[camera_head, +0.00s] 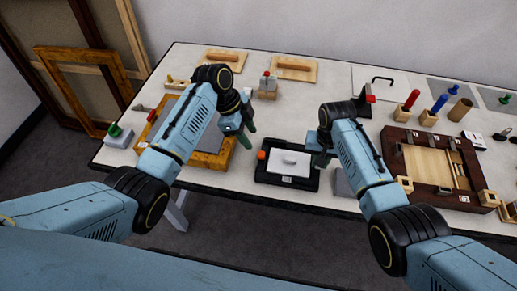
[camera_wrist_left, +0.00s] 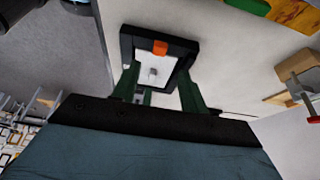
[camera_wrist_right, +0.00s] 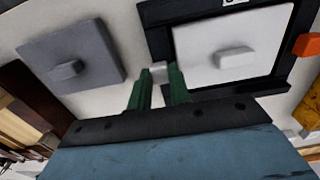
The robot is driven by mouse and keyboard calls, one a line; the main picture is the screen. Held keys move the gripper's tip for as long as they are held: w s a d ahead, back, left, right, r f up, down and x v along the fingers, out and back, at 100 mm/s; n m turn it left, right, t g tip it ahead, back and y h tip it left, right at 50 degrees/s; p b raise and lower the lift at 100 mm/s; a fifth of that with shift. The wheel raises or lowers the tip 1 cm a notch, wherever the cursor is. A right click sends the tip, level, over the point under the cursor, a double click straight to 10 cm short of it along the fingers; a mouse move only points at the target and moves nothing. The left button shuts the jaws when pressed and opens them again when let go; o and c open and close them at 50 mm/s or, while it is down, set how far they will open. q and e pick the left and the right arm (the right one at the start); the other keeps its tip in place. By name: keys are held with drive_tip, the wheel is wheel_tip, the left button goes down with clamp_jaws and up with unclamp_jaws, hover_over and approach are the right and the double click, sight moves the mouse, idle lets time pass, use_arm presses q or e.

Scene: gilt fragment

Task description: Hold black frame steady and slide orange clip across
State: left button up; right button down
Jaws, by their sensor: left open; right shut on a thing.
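The black frame (camera_head: 270,180) lies flat at the table's front edge with a white panel (camera_head: 290,161) and pale knob inside. The orange clip (camera_head: 261,155) sits on its left side; it also shows in the left wrist view (camera_wrist_left: 160,47) and the right wrist view (camera_wrist_right: 306,45). My left gripper (camera_head: 246,133) is open and empty, apart from the frame, above the table to the clip's upper left. My right gripper (camera_head: 321,160) is at the frame's right side, shut on a small pale tab (camera_wrist_right: 158,71) by the black rim. Its fingers partly hide the tab.
A gilt frame (camera_head: 215,160) lies left of the black frame. A grey plate with a knob (camera_wrist_right: 68,65) lies just right of it. A dark wooden tray (camera_head: 408,153) stands further right. Table between the gilt and black frames is narrow but clear.

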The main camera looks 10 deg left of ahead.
sight(261, 153)
use_arm(q)
drive_tip(key=x, duration=0.7)
drive_tip(key=shift+d+f, duration=0.15)
drive_tip(key=shift+f, duration=0.25)
clamp_jaws()
drive_tip(key=shift+d, duration=0.1)
